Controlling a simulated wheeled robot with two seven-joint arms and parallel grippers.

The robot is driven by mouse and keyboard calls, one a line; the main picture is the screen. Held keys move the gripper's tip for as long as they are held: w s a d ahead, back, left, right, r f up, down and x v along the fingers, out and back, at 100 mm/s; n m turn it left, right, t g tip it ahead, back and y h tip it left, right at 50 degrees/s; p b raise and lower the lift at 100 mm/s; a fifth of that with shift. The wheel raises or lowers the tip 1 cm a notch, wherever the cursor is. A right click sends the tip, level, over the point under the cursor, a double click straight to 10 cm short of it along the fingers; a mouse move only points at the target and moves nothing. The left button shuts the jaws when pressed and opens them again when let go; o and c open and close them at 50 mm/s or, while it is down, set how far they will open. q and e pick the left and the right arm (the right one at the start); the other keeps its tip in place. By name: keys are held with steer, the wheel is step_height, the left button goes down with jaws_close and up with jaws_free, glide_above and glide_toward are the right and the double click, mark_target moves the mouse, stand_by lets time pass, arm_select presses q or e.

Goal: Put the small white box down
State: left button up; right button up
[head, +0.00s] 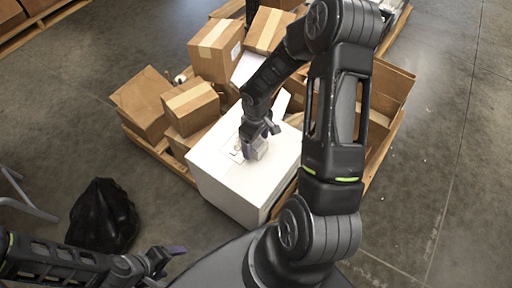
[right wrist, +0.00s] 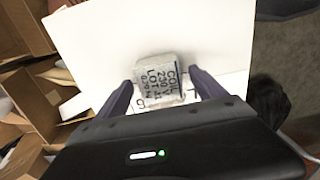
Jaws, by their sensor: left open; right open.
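The small white box (right wrist: 159,80), with dark print on its face, sits on the top of a large white carton in the right wrist view. In the head view the small box (head: 258,150) shows in part beside my right gripper (head: 250,141). In the right wrist view my right gripper (right wrist: 160,97) is open, with one finger on each side of the small box's near part and small gaps visible. The large white carton (head: 232,190) stands at the front of the pallet. My left gripper (head: 164,262) is open and empty at the lower left.
Brown cartons (head: 190,107) are heaped on a wooden pallet (head: 160,152) around and behind the white carton. A black bag-like object (head: 102,215) lies on the floor at the left. The grey floor at the right (head: 450,150) is clear.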

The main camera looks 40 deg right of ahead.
mark_target(256, 143)
steer(key=shift+f, duration=0.6)
steer(key=shift+c, duration=0.3)
jaws_close()
stand_by(0.5)
steer(key=shift+r, duration=0.15)
step_height(256, 143, up, 10)
steer(key=shift+f+p, duration=0.1)
steer(key=shift+p, duration=0.85)
